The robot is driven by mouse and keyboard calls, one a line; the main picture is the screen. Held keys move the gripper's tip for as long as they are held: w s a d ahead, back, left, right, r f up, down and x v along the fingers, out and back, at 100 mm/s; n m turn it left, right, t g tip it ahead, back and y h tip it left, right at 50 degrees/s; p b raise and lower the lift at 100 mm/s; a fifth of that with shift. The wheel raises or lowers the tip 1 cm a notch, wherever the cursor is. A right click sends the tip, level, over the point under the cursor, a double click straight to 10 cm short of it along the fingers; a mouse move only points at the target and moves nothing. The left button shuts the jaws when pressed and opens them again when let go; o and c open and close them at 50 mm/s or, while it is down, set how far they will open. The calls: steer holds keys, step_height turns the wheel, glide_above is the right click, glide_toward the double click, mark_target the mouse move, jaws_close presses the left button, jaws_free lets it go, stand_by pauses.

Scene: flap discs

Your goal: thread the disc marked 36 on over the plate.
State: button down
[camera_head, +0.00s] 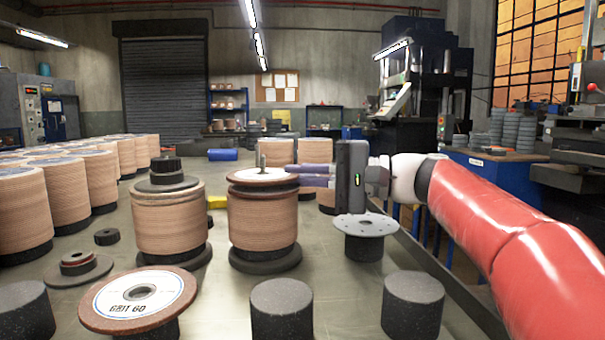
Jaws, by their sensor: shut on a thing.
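A brown disc with a pale label (262,175) is at the top of the middle stack of discs (263,217), around a thin upright spindle (262,158). A dark band shows between this disc and the stack. Its marking is too small and slanted to read. My gripper (304,175) reaches in from the right and is shut on the disc's right edge. Whether the disc rests on what is below or hangs just above it, I cannot tell. A grey plate with holes (366,224) lies on a black stand right of the stack, below my gripper.
A disc marked GRIT 60 (138,298) lies on a support at front left. Black cylinders (282,309) stand along the front. Another stack (168,219) with black pieces on top stands close to the left. Many stacks (22,212) fill the far left.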

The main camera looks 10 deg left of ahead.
steer(key=c, duration=1.5)
jaws_free()
steer(key=shift+f, duration=0.25)
